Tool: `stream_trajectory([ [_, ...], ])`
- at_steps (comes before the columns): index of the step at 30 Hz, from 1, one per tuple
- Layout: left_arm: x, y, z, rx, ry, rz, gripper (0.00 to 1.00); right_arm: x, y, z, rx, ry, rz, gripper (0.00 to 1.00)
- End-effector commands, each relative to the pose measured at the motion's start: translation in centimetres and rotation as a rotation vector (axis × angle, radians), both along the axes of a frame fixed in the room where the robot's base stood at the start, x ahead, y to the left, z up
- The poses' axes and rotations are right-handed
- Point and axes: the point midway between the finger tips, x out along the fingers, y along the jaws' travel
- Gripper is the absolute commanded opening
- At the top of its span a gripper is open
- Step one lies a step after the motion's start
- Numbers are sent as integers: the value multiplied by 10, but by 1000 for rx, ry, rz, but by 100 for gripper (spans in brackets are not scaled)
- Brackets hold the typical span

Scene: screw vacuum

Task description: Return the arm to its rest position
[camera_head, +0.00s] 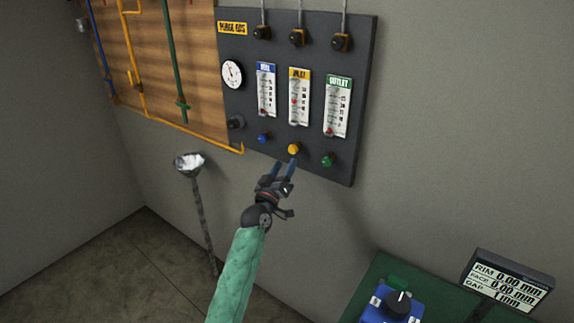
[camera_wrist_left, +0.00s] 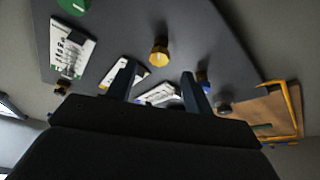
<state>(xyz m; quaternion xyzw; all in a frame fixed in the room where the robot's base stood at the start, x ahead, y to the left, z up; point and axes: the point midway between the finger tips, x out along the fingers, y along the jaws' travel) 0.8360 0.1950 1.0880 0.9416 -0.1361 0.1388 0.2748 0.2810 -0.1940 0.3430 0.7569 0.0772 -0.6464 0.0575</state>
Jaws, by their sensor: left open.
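My left gripper (camera_head: 285,169) is open and empty, just below and in front of the yellow knob (camera_head: 293,149) at the bottom of the dark gauge panel (camera_head: 228,85). In the left wrist view the two fingers of the left gripper (camera_wrist_left: 160,78) stand apart, with the yellow knob (camera_wrist_left: 159,52) beyond them and between them in the picture. I cannot tell whether a finger touches the knob. My left arm, in a green sleeve, reaches up from the bottom of the head view. My right gripper is not in view.
A blue knob (camera_head: 263,139) and a green knob (camera_head: 328,160) flank the yellow one. A funnel-topped stand (camera_head: 189,163) is at the left. A green surface (camera_head: 352,306) with a blue device (camera_head: 391,304) and a display (camera_head: 507,284) is at the lower right.

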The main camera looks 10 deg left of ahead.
Motion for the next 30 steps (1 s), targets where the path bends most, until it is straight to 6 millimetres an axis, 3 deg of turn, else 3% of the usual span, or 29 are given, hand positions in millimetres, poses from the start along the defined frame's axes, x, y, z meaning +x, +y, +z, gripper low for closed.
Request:
stream_trajectory([
  [13,-3,0,-1,-5,5,-4,52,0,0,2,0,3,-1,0],
  [17,-1,-6,-10,16,51,-34,52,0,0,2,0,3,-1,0],
  [20,6,-13,-40,94,147,-52,52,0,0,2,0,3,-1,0],
  [26,22,-24,-139,279,394,-66,52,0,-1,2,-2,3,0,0],
  [30,14,-26,-216,385,555,-71,52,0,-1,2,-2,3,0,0],
])
